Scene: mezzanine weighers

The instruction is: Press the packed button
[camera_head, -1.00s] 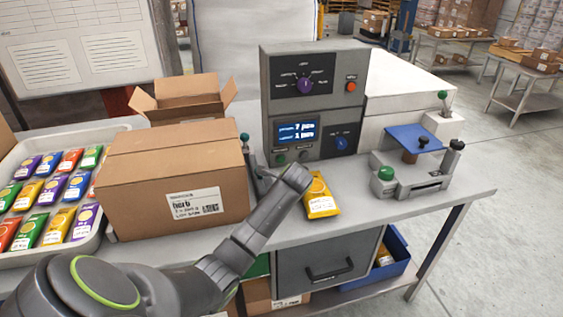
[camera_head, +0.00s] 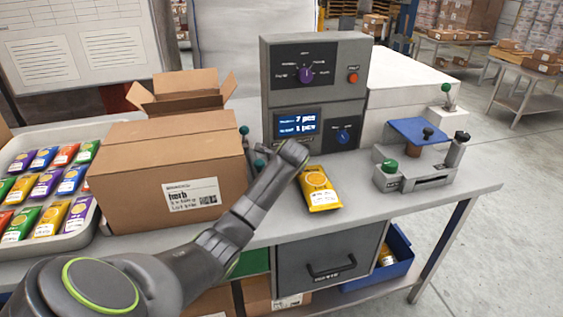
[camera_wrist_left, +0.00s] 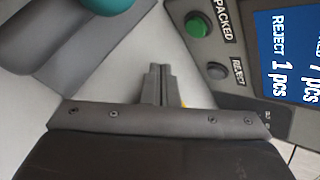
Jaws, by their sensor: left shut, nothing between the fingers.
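The green button labelled PACKED (camera_wrist_left: 198,25) is on the grey control panel in the left wrist view, with a dark REJECT button (camera_wrist_left: 216,70) beside it. My left gripper (camera_wrist_left: 160,68) is shut and empty, its fingertips apart from the green button in the picture, below and left of it. In the head view my left wrist is in front of the lower part of the weigher (camera_head: 270,82) and hides its fingers and both buttons. The display (camera_head: 297,124) shows 7 pcs and 1 pcs; the wrist view shows REJECT 1 pcs (camera_wrist_left: 285,50). My right gripper is not in view.
A closed carton (camera_head: 160,165) stands left of the arm, beside a tray of packets (camera_head: 75,236). A teal-knobbed lever (camera_head: 244,131) is close to my wrist. A yellow packet (camera_head: 319,188) lies right of it; a sealer-like device (camera_head: 420,170) stands farther right.

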